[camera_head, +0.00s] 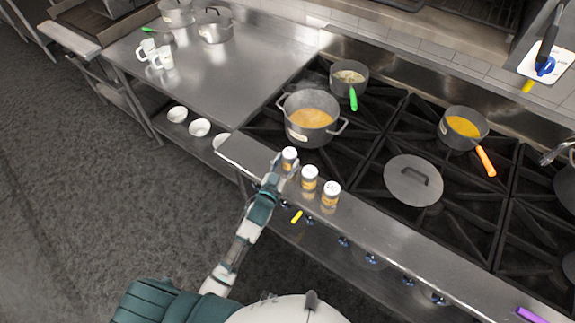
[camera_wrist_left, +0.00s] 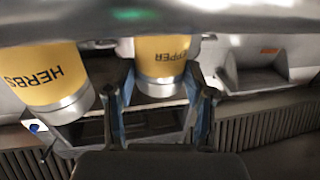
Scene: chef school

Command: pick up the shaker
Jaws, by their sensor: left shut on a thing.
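Three shakers with white tops and yellow-orange labels stand in a row on the steel front ledge of the stove. The leftmost shaker (camera_head: 289,155) is at my left gripper (camera_head: 284,167), which is shut on it. In the left wrist view the label of the held shaker (camera_wrist_left: 162,60) reads "PEPPER", partly cut off, and it sits between the two fingers (camera_wrist_left: 160,90). The middle shaker (camera_head: 310,179) and the right shaker (camera_head: 331,194) stand apart to the right. A shaker labelled "HERBS" (camera_wrist_left: 45,75) shows beside the held one in the wrist view. My right gripper is out of view.
A large pot (camera_head: 310,117) of orange-brown food stands on the stove just behind the shakers. A lid (camera_head: 413,180), a green-handled pan (camera_head: 349,76) and an orange-handled pan (camera_head: 463,127) are also on the burners. The steel counter (camera_head: 225,85) at left is mostly clear.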

